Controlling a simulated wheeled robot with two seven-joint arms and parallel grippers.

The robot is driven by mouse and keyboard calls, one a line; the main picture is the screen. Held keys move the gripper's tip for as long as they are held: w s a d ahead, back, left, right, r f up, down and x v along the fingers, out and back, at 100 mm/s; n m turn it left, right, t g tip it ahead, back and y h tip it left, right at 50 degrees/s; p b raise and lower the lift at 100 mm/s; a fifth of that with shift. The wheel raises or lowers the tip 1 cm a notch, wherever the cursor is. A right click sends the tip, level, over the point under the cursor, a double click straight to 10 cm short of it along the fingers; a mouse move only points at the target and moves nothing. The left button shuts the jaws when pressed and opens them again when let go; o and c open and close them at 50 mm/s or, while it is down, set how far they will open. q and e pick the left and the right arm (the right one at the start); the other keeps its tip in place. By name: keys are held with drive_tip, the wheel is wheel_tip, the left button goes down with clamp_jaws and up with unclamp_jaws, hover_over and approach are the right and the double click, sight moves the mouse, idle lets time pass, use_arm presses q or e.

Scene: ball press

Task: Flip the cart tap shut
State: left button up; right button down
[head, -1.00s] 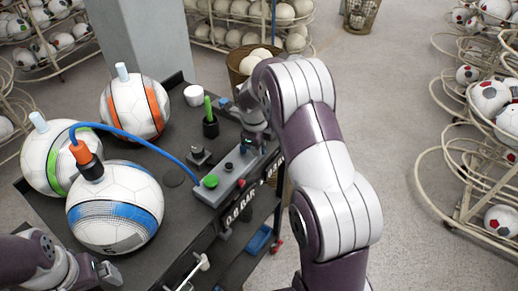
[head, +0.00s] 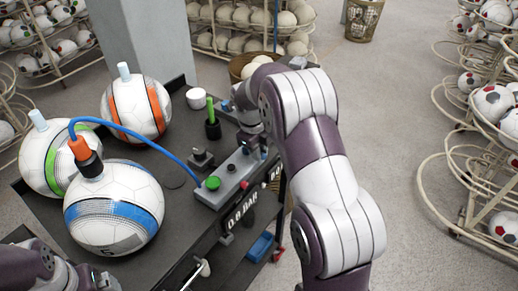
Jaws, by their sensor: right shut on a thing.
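A grey control box (head: 228,181) with a green button (head: 213,183) sits along the right edge of the dark cart top. A small blue piece (head: 264,153), seemingly the tap's lever, shows at the box's far end. My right gripper (head: 259,146) points down there and is shut on what appears to be the tap; my wrist and arm hide most of its fingers and the tap's angle. My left gripper (head: 103,279) is at the bottom left, low and partly cut off; its opening is unclear.
Three balls, marked orange (head: 128,117), green (head: 40,178) and blue (head: 110,232), stand on the cart (head: 170,228). A blue hose (head: 148,138) runs from an orange-capped fitting to the box. A green-handled tool (head: 211,112) stands upright behind the box. Ball racks surround the cart.

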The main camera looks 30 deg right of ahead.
drive_tip(key=c, duration=1.2)
unclamp_jaws()
drive_tip(key=shift+r, duration=0.1)
drive_tip(key=shift+o, duration=0.4)
drive_tip(key=shift+a, duration=0.1)
wheel_tip(320, 180, up, 12)
drive_tip(key=s+a+p, duration=0.1)
drive_tip(key=a+p, duration=0.1)
drive_tip(key=p, duration=0.3)
drive_tip(key=shift+r, duration=0.25)
drive_tip(key=shift+a, duration=0.1)
drive_tip(key=shift+s, duration=0.1)
